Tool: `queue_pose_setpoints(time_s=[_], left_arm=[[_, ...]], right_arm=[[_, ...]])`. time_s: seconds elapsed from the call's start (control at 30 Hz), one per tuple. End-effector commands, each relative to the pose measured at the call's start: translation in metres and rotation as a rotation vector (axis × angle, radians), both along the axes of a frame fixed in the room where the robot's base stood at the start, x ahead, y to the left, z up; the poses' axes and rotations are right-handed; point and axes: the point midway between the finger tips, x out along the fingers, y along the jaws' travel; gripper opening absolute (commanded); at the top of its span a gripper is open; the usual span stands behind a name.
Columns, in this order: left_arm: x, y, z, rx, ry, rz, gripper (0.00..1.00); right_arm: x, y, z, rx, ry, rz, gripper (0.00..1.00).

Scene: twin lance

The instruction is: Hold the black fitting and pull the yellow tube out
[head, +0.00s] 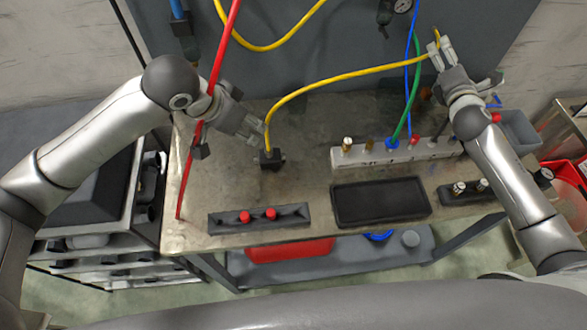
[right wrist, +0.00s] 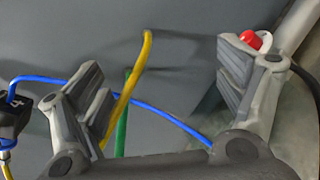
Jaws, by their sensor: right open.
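The black fitting (head: 271,158) sits on the workbench. The yellow tube (head: 330,77) rises from it and arches right to my right gripper. My left gripper (head: 252,127) is up and left of the fitting, close to the tube's lower part; whether its fingers are apart is unclear. My right gripper (head: 440,52) is open at the tube's far end. In the right wrist view the yellow tube (right wrist: 133,85) passes between the open fingers (right wrist: 160,85), nearer the left finger, with a gap to the right one.
A white block (head: 430,150) holds the green tube (head: 413,90) and a blue tube (head: 407,85). A black tray (head: 380,202) and a block with red knobs (head: 258,217) lie in front. A red tube (head: 217,70) passes by my left wrist.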

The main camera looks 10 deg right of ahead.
Motion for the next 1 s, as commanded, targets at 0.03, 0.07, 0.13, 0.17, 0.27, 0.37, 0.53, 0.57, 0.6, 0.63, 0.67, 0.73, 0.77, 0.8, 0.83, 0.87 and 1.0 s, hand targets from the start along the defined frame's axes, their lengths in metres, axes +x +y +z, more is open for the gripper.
queue_pose_setpoints(time_s=[0.03,0.07,0.13,0.17,0.27,0.37,0.53,0.57,0.6,0.63,0.67,0.73,0.77,0.8,0.83,0.87,1.0], left_arm=[[0.000,0.000,0.000,0.000,0.000,0.000,0.36],[0.000,0.000,0.000,0.000,0.000,0.000,0.36],[0.000,0.000,0.000,0.000,0.000,0.000,0.36],[0.000,0.000,0.000,0.000,0.000,0.000,0.36],[0.000,0.000,0.000,0.000,0.000,0.000,0.36],[0.000,0.000,0.000,0.000,0.000,0.000,0.36],[0.000,0.000,0.000,0.000,0.000,0.000,0.36],[0.000,0.000,0.000,0.000,0.000,0.000,0.36],[0.000,0.000,0.000,0.000,0.000,0.000,0.36],[0.000,0.000,0.000,0.000,0.000,0.000,0.36],[0.000,0.000,0.000,0.000,0.000,0.000,0.36],[0.000,0.000,0.000,0.000,0.000,0.000,0.36],[0.000,0.000,0.000,0.000,0.000,0.000,0.36],[0.000,0.000,0.000,0.000,0.000,0.000,0.36],[0.000,0.000,0.000,0.000,0.000,0.000,0.36],[0.000,0.000,0.000,0.000,0.000,0.000,0.36],[0.000,0.000,0.000,0.000,0.000,0.000,0.36]], right_arm=[[0.001,0.025,-0.003,-0.085,0.021,0.051,0.89],[0.001,0.038,-0.004,-0.138,0.034,0.080,0.89],[0.000,0.070,-0.008,-0.263,0.058,0.147,0.89],[-0.001,0.083,-0.009,-0.318,0.066,0.176,0.89],[-0.006,0.127,-0.014,-0.497,0.084,0.268,0.89],[-0.015,0.171,-0.017,-0.676,0.087,0.359,0.89],[-0.040,0.246,-0.026,-0.971,0.063,0.511,0.89],[-0.049,0.262,-0.032,-1.007,0.062,0.546,0.89],[-0.061,0.281,-0.043,-1.031,0.065,0.592,0.89],[-0.070,0.294,-0.051,-1.036,0.070,0.625,0.89],[-0.080,0.305,-0.061,-1.024,0.079,0.657,0.89],[-0.103,0.330,-0.080,-0.991,0.099,0.726,0.89],[-0.112,0.339,-0.087,-0.976,0.105,0.754,0.89],[-0.124,0.351,-0.096,-0.954,0.116,0.787,0.89],[-0.133,0.359,-0.102,-0.938,0.124,0.811,0.89],[-0.141,0.367,-0.107,-0.925,0.130,0.832,0.89],[-0.170,0.392,-0.122,-0.877,0.150,0.906,0.89]])
